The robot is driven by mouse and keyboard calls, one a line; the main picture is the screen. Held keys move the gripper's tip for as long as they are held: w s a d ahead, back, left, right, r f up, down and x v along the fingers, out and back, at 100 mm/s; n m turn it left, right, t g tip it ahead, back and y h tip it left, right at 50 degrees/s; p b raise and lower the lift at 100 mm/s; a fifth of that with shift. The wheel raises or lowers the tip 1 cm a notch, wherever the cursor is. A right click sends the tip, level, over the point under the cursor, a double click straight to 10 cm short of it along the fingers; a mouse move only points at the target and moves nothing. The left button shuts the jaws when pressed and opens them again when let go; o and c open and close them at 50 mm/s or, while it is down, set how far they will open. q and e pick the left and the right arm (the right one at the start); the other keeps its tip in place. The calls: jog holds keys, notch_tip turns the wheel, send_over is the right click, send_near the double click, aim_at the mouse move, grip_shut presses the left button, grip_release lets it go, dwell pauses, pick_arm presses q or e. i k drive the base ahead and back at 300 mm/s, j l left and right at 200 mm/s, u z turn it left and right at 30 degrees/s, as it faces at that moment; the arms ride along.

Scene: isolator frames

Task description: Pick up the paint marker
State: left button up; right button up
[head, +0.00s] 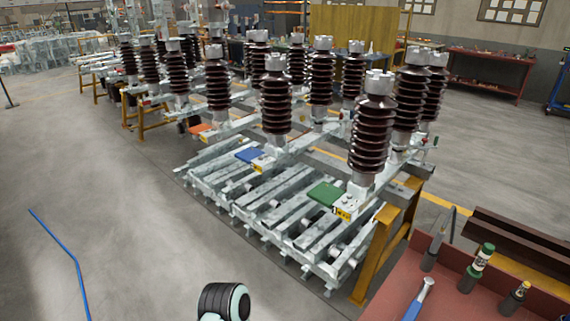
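Several tools stand or lie on the red bench (385,306) at the lower right. A slim bottle-like item with a green cap and a white band (478,268) stands there and may be the paint marker. Neither of my grippers is in view. A dark, rounded part with a pale rim at the bottom centre looks like a piece of my own arm.
A grey pointed tool (434,250) and a blue-handled hammer-like tool (418,300) are also on the bench. Dark brown steel bars (515,240) lie behind them. Isolator frames with brown insulators (372,135) fill the middle. The grey floor at left is mostly clear.

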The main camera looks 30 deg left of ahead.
aim_at(518, 294)
jog(key=u, duration=0.8)
jog(key=z, duration=1.55)
